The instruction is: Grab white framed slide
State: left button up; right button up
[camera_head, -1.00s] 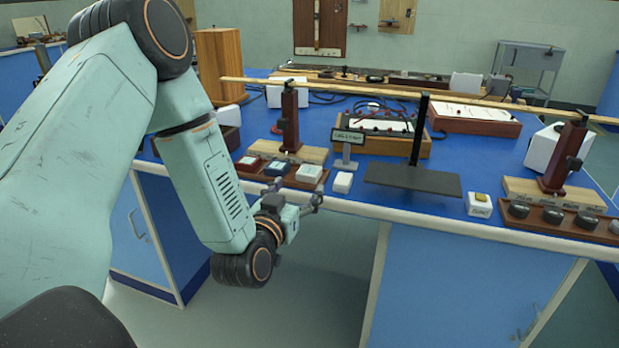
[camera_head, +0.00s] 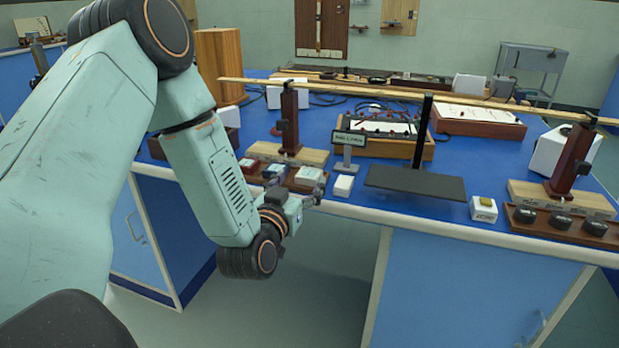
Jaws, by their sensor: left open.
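The white framed slide (camera_head: 308,175) is at the right end of a dark wooden slide tray near the bench's front edge. A blue-framed slide (camera_head: 275,169) and a red-framed slide (camera_head: 248,163) sit to its left in the same tray. My left gripper (camera_head: 298,187) is open, at the front edge of the bench, just in front of the tray's right end. Its fingers lie close to the white framed slide and partly overlap the tray in the picture. I cannot tell whether they touch it. My right gripper is not in view.
A small white block (camera_head: 343,186) lies right of the tray, by a sign on a grey stand (camera_head: 347,152). A black platform with a post (camera_head: 415,182) stands further right, then a white button box (camera_head: 483,209). A wooden-based post (camera_head: 290,124) stands behind the tray.

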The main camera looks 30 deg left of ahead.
aim_at(309, 173)
pick_arm(q)
jog(key=x, duration=0.1)
jog(key=b+x, duration=0.1)
jog(key=x, duration=0.1)
jog(key=b+x, duration=0.1)
jog(key=x, duration=0.1)
jog(key=shift+w+d+f, duration=0.1)
jog(key=shift+d+f, duration=0.05)
jog(key=shift+f, duration=0.25)
jog(key=shift+w+r, duration=0.1)
jog(key=shift+w, duration=0.35)
jog(key=shift+c, duration=0.2)
jog(key=shift+s, duration=0.1)
jog(key=c, duration=0.4)
jog(key=shift+f, duration=0.3)
jog(key=c, duration=0.3)
jog(key=shift+r, duration=0.2)
jog(key=c, duration=0.5)
